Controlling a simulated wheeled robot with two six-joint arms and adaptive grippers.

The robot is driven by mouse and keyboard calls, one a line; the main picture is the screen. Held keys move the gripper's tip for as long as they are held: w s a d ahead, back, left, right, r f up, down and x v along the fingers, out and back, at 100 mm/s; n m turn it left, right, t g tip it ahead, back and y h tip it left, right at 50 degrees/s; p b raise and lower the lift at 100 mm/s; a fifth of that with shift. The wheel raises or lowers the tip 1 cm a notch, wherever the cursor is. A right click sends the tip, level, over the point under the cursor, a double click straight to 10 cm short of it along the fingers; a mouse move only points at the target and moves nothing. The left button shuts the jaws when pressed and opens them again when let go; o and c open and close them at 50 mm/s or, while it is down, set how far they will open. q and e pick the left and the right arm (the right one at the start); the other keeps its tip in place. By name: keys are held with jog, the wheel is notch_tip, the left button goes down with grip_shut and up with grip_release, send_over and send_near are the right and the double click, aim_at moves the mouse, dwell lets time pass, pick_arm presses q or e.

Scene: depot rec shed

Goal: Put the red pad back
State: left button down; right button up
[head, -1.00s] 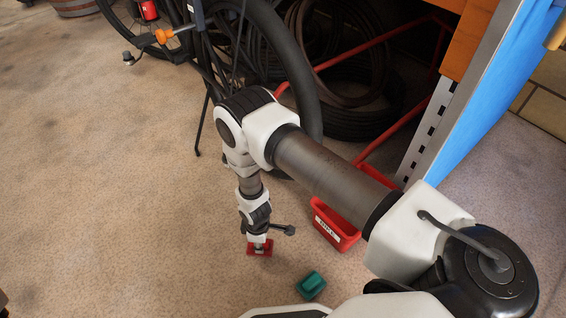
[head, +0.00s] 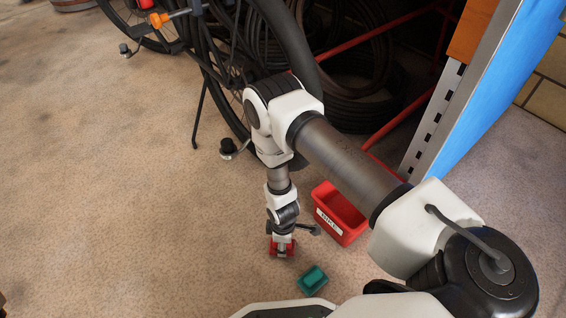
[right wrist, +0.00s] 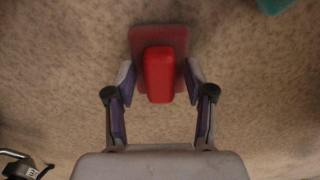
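The red pad (right wrist: 159,76), a flat plate with a raised block on top, sits between the two fingers of my right gripper (right wrist: 160,84) in the right wrist view. In the head view the red pad (head: 289,249) is at the tip of my right arm, low near the floor. Any gap beneath it is unclear. A red bin (head: 351,237) with a white label stands on the floor to its right. My left gripper is not in view.
A green pad (head: 313,279) lies on the floor in front of the red bin. A bicycle (head: 282,45) stands behind my right arm, with coiled tyres or hoses (head: 355,85) beyond. A blue panel (head: 500,85) rises at right. The floor at left is clear.

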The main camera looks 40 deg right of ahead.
notch_tip(320, 180, up, 12)
jog(key=p, duration=0.8)
jog(key=s+r+m, duration=0.3)
jog(key=s+m, duration=0.2)
jog(key=s, duration=0.2)
jog(key=s+r+m, duration=0.4)
jog(key=s+m, duration=0.1)
jog(key=s, duration=0.3)
jog(key=shift+s+a, duration=0.2)
jog(key=shift+a, duration=0.2)
notch_tip(320, 180, up, 42)
jog(key=p, duration=4.1)
jog(key=shift+f, duration=0.25)
